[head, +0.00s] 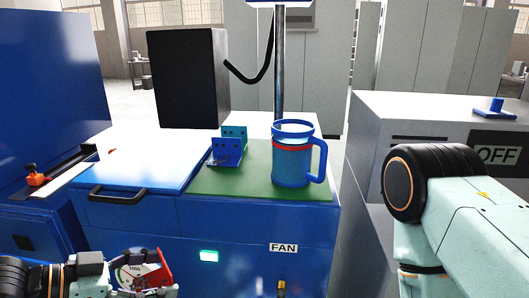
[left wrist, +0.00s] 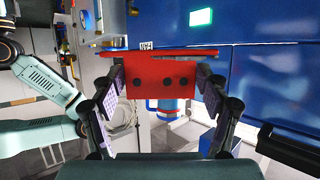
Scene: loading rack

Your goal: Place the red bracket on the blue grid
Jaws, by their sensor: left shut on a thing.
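The red bracket (left wrist: 165,80) is between the two fingers of my left gripper (left wrist: 164,88) in the left wrist view. In the head view, my left arm is at the bottom left, and a red part of the bracket (head: 164,268) shows low in front of the blue workbench. I cannot make out a blue grid for certain in either view. My right gripper is not in view.
A green mat (head: 225,184) on the blue bench (head: 250,215) bears a blue mug (head: 292,160) and a blue bracket (head: 226,152). A black box (head: 185,78) hangs above. A grey cabinet (head: 420,115) stands right.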

